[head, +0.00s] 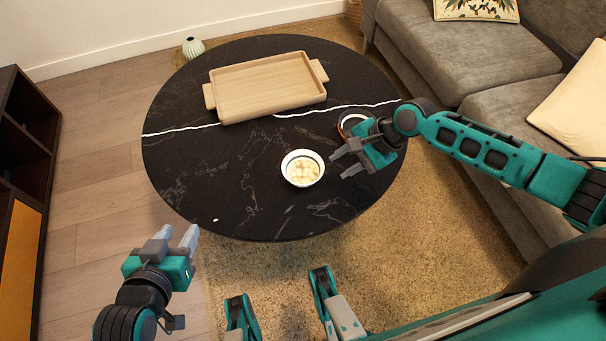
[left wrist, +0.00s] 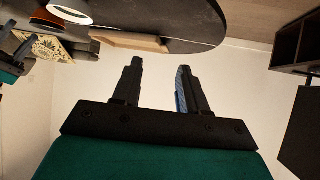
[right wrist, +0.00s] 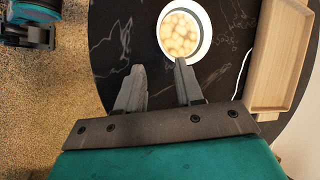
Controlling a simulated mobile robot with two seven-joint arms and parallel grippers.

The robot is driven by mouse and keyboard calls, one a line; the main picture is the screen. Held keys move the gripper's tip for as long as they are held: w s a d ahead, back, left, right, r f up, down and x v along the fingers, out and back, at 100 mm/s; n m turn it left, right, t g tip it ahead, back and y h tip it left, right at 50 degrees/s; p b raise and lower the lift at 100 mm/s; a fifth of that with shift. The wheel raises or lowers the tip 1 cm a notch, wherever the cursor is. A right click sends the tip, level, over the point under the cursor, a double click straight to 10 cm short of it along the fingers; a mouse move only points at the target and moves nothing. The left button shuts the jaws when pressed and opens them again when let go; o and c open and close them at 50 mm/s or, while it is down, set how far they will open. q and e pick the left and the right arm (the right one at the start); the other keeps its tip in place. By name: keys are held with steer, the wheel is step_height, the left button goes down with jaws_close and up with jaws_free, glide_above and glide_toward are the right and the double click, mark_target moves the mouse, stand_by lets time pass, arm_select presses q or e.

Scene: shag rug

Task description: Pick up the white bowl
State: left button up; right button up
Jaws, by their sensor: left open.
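The white bowl (head: 302,168) sits upright on the round black table (head: 230,180), near its front right, with several pale round pieces inside. In the right wrist view the bowl (right wrist: 184,32) lies just beyond the fingertips. My right gripper (head: 340,164) is open and empty, just right of the bowl in the head view, its fingers pointing toward it and apart from it. My left gripper (head: 178,236) is open and empty, off the table's front left edge. In the left wrist view its fingers (left wrist: 158,75) stand apart with nothing between them.
A wooden tray (head: 265,88) lies at the back of the table. A round orange-rimmed item (head: 347,121) is partly hidden behind my right gripper. A grey sofa (head: 470,60) stands at right, a dark cabinet (head: 25,130) at left. The table's front left is clear.

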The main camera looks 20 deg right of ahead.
mark_target(318, 177)
steer(key=b+x, duration=0.1)
steer(key=x, duration=0.3)
steer(key=shift+w+a+f, duration=0.1)
steer(key=shift+a+f, duration=0.1)
steer(key=shift+f, duration=0.1)
steer(key=b+x, duration=0.3)
steer(key=x, duration=0.2)
steer(key=shift+w+a, duration=0.15)
steer(key=shift+a, duration=0.15)
steer(key=shift+a+f+b, duration=0.15)
steer(key=shift+f+b, duration=0.05)
steer(key=shift+b, duration=0.15)
steer(key=shift+r, duration=0.1)
steer(key=c, duration=0.7)
arm_select(q)
steer(key=f, duration=0.2)
steer(key=d+f, duration=0.1)
steer(key=shift+w+f, duration=0.1)
steer(key=shift+w, duration=0.15)
